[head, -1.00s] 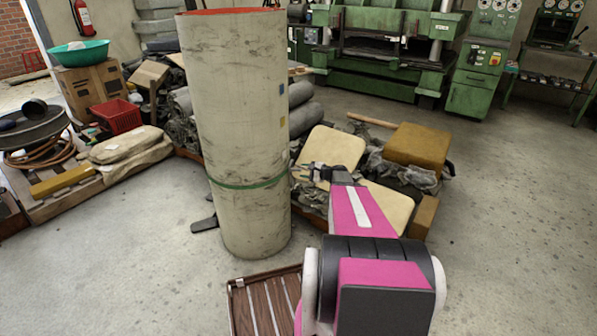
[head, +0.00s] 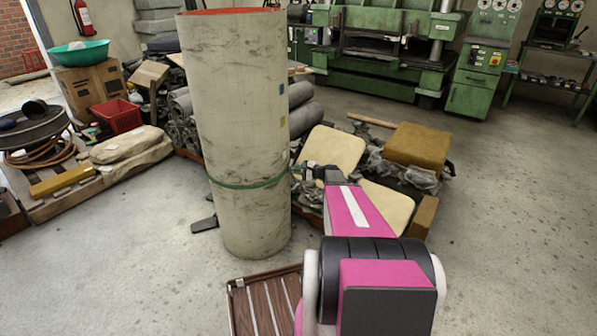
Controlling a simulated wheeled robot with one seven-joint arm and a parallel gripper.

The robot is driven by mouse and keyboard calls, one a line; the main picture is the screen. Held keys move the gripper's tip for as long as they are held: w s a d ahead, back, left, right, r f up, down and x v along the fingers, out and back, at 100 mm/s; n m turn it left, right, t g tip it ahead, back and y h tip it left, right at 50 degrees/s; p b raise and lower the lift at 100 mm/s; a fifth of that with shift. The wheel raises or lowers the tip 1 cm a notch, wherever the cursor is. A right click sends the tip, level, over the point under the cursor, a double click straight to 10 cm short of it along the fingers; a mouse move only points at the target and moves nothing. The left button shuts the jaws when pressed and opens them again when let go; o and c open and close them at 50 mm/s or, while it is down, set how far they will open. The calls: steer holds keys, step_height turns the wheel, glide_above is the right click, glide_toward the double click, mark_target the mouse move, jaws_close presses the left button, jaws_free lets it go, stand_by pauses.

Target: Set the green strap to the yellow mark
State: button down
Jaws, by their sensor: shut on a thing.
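A tall, pale, smudged roll (head: 238,110) stands upright on the floor left of centre. The green strap (head: 245,186) goes around it below mid-height, sagging at the front and rising toward the roll's right edge. The yellow mark (head: 283,121) is a small patch near the roll's right edge, clearly above the strap. A blue mark (head: 283,88) sits higher still. My gripper (head: 299,172) is at the roll's right edge, at the strap's height, shut on the strap. The fingertips are small and dark here, so the grip itself is hard to make out.
A pallet with cushions (head: 333,150) and wrapped goods lies behind my arm. A brown slatted panel (head: 262,308) lies on the floor in front of the roll. Left stands a loaded pallet (head: 75,192). Floor on the right is clear; green machines (head: 395,50) stand behind.

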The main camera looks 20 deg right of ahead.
step_height(320, 180, up, 26)
stand_by(0.4)
steer(key=c, duration=1.1)
jaws_free()
steer(key=shift+o, duration=0.2)
steer(key=v, duration=1)
steer(key=shift+s+d, duration=0.25)
steer(key=shift+s, duration=0.05)
steer(key=shift+r, duration=0.1)
